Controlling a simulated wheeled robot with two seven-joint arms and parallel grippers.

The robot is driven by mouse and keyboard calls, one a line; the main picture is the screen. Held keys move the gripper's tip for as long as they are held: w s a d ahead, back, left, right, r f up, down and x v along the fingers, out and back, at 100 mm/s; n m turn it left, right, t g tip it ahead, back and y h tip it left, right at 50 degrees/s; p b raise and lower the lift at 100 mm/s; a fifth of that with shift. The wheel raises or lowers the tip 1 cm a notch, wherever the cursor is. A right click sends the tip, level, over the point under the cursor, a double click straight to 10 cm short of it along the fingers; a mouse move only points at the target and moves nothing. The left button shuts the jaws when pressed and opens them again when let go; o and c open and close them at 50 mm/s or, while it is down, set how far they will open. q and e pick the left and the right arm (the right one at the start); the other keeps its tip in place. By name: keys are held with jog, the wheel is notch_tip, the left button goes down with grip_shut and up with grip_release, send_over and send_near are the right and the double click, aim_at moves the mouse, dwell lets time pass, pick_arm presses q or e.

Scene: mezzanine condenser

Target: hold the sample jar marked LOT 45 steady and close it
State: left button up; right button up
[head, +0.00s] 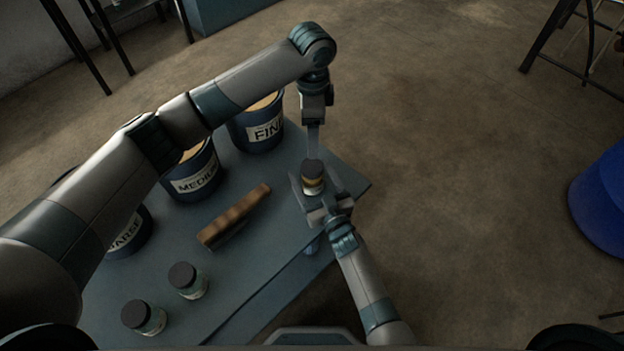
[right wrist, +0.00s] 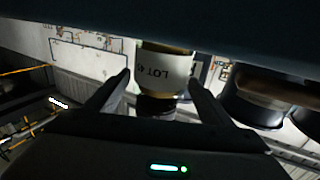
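The sample jar (head: 314,184) has a dark top, a pale label and yellowish contents. It is near the right corner of the blue-grey table.
Dark buckets marked FINE (head: 257,128), MEDIUM (head: 194,177) and one partly hidden (head: 128,236) line the table's far left. A brown block (head: 235,216) and two dark-lidded jars (head: 188,281) (head: 144,318) are on the table (head: 250,260). A blue drum (head: 603,200) stands right.

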jog(key=shift+s, duration=0.15)
jog(key=b+v, duration=0.1)
jog(key=v, duration=1.6)
jog(key=shift+b, duration=0.35)
jog(key=shift+s, duration=0.1)
